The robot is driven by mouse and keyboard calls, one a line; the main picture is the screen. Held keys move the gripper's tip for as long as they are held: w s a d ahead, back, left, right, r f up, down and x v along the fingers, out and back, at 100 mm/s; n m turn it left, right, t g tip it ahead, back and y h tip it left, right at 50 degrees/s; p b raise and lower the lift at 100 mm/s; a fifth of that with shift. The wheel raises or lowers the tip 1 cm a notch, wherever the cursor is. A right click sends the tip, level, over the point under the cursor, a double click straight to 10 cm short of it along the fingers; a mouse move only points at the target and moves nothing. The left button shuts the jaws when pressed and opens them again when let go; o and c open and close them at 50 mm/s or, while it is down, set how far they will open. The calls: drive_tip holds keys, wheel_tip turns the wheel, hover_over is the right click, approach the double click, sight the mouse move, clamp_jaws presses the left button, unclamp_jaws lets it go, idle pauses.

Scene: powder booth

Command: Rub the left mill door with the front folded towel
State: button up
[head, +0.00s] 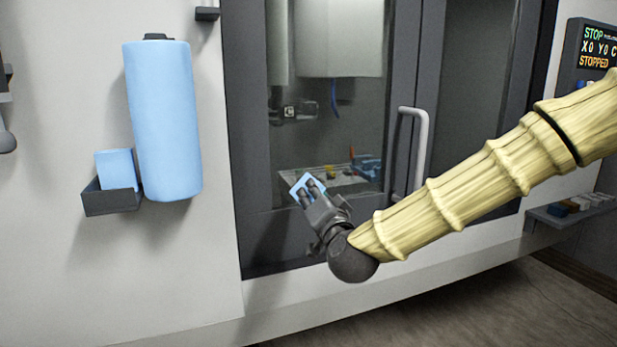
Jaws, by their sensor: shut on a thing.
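The left mill door (255,150) has a dark frame around a large glass pane, with a light upright handle (415,150) near its right edge. My gripper (308,189) is in front of the lower part of this door. It is shut on a small light-blue folded towel (297,186), which shows past the fingertips, over the lower part of the glass. I cannot tell whether the towel touches the glass. Another light-blue folded towel (115,168) sits in a dark wall holder at the left.
A big blue roll (163,120) hangs on the wall left of the door. A control screen (597,45) is at the upper right. A ledge with small items (572,206) is at the right. Through the glass, a vise and tools (365,165) show inside the machine.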

drive_tip(key=shift+w+d+f, duration=0.2)
drive_tip(key=shift+f, duration=0.4)
drive_tip(key=shift+f+p+x, duration=0.1)
drive_tip(key=shift+p+x, duration=0.2)
drive_tip(key=shift+x, duration=1.15)
drive_tip(key=shift+f+p+x, duration=0.15)
drive_tip(key=shift+p+x, duration=0.1)
drive_tip(key=shift+x, duration=1.15)
drive_tip(key=shift+w+a, duration=0.25)
drive_tip(key=shift+w, duration=0.2)
drive_tip(key=shift+w+a, duration=0.25)
drive_tip(key=shift+w, duration=0.25)
drive_tip(key=shift+d, duration=0.15)
drive_tip(key=shift+w+d+b, duration=0.8)
drive_tip(key=shift+w+d, duration=0.95)
drive_tip(key=shift+d, duration=3.45)
drive_tip(key=shift+s+a+r+b, duration=0.1)
drive_tip(key=shift+s+a+r, duration=0.25)
drive_tip(key=shift+a, duration=0.9)
drive_tip(key=shift+s+a+r+b, duration=0.1)
drive_tip(key=shift+s+a, duration=0.35)
drive_tip(key=shift+a, duration=0.8)
drive_tip(key=shift+s+a+r+b, duration=0.1)
drive_tip(key=shift+s+a+r, duration=0.25)
drive_tip(key=shift+a, duration=0.9)
